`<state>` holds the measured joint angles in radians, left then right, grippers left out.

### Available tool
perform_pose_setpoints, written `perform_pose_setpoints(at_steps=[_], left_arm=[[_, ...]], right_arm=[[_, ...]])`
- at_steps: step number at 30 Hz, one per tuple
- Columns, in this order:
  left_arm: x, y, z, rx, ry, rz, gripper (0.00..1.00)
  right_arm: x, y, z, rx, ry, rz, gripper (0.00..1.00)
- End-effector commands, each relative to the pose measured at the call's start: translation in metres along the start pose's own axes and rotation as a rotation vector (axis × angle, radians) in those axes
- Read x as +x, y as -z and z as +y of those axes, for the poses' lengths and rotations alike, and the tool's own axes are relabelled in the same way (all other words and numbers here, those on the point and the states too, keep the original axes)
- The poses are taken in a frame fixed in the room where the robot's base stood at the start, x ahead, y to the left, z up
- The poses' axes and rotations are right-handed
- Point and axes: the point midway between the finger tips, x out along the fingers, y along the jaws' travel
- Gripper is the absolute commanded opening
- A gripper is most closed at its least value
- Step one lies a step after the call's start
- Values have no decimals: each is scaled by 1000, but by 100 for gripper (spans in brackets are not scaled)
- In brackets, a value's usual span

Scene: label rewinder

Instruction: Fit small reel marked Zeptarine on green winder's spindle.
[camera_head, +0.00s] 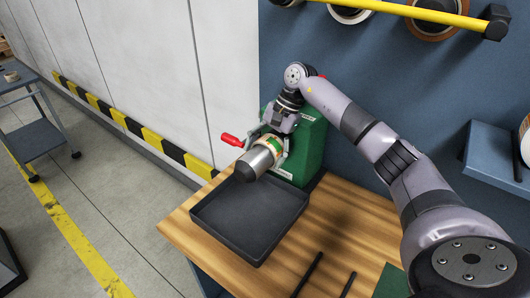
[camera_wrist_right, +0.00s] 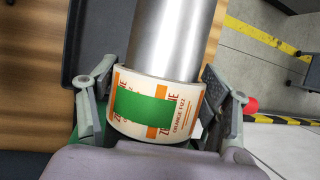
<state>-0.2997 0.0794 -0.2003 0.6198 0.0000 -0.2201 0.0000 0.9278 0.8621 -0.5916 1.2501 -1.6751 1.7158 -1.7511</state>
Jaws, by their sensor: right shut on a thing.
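The small reel (camera_head: 272,142) is white with orange print, partly readable as "Z...NE", and a green patch. It also shows in the wrist view (camera_wrist_right: 188,112). It sits around the metal spindle (camera_head: 256,161) of the green winder (camera_head: 309,150), near the spindle's inner end. The spindle runs away from it in the wrist view (camera_wrist_right: 175,40). My right gripper (camera_head: 268,147) is shut on the reel, with a finger on each side. In the wrist view its fingers (camera_wrist_right: 158,100) flank the reel. Whether the reel touches the winder's body is hidden. My left gripper is out of view.
A dark tray (camera_head: 218,228) lies on the wooden bench (camera_head: 328,228) below the spindle tip. A red-handled lever (camera_head: 233,140) sticks out left of the winder. A yellow rail (camera_head: 415,12) with reels is above, and a blue shelf (camera_head: 490,150) is at right.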

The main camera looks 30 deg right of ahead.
Motion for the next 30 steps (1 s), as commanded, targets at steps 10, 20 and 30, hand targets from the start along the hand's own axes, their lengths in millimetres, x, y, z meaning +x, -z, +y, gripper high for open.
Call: perform_pose_setpoints(at_steps=[10, 20, 30], left_arm=[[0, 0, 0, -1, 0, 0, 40], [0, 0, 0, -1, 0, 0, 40], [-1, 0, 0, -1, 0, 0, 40]], right_arm=[[0, 0, 0, 0, 0, 0, 94], [0, 0, 0, 0, 0, 0, 96], [-1, 0, 0, 0, 0, 0, 96]])
